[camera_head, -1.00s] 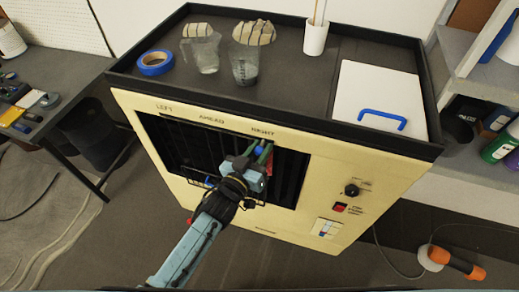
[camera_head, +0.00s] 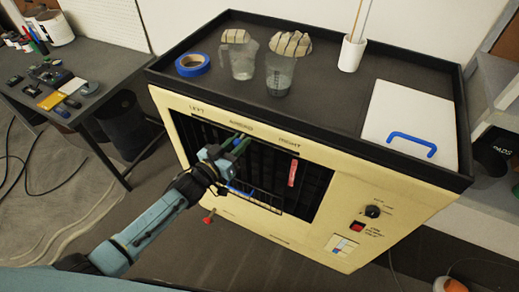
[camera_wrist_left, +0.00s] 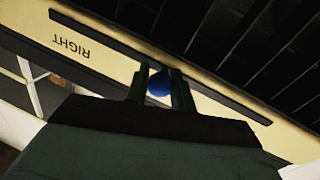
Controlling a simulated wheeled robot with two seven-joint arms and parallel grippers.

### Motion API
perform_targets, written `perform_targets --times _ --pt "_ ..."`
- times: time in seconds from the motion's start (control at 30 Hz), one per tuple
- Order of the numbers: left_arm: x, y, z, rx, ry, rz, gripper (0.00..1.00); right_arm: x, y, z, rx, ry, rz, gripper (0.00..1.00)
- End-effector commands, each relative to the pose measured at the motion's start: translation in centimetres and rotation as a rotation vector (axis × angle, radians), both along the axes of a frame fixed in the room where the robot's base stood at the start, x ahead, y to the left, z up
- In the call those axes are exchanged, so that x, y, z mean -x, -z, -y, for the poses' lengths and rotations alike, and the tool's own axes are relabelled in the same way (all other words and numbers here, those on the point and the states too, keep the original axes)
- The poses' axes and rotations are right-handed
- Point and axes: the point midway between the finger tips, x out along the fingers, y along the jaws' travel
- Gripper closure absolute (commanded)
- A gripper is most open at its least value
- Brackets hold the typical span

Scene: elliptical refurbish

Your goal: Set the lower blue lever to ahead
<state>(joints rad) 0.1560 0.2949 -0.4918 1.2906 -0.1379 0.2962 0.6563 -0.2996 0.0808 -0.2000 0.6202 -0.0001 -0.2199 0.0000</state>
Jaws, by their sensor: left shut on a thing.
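The cream cabinet front (camera_head: 330,205) has a dark slatted opening under the labels LEFT, AHEAD and RIGHT. My left gripper (camera_head: 238,145) is in front of the opening's upper part, just below the AHEAD label (camera_head: 241,123). In the wrist view my left gripper (camera_wrist_left: 160,88) is shut on a round blue lever knob (camera_wrist_left: 159,84). The lever's stem is hidden. The RIGHT label (camera_wrist_left: 72,47) shows upside down at the left there. A blue bar (camera_head: 240,190) shows low in the opening, partly behind the gripper. My right gripper is not in view.
A red handle (camera_head: 292,173) hangs at the opening's right side. A small red knob (camera_head: 208,217) sticks out low at the left. Blue tape (camera_head: 193,65) and jugs stand on the top tray. A black dial (camera_head: 373,211) is on the front at the right.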

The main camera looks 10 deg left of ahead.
Motion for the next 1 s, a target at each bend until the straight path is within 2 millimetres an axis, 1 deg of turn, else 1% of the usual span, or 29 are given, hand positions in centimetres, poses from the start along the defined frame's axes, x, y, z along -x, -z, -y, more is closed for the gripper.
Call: perform_targets --times 0.03,0.1,0.4,0.43,0.57,0.87,1.0 --pt "-0.1 0.1 -0.6 -0.002 0.000 -0.002 1.00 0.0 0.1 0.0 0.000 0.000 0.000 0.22" --pt "-0.3 0.1 -0.9 -0.002 -0.001 -0.003 1.00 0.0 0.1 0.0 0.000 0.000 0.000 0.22" --pt "-0.2 0.1 -0.9 0.000 -0.001 -0.004 1.00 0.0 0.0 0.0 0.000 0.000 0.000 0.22" --pt "-0.2 0.1 -0.9 0.000 -0.001 -0.004 0.72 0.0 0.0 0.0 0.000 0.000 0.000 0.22" --pt "-0.2 0.1 -0.9 0.001 -0.001 -0.003 0.55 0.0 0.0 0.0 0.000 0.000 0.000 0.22" --pt "-0.1 0.0 -0.9 0.000 -0.001 -0.002 0.55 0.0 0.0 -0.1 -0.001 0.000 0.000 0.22" --pt "1.0 0.1 -1.6 -0.001 0.000 -0.003 0.55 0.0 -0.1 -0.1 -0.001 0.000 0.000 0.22"
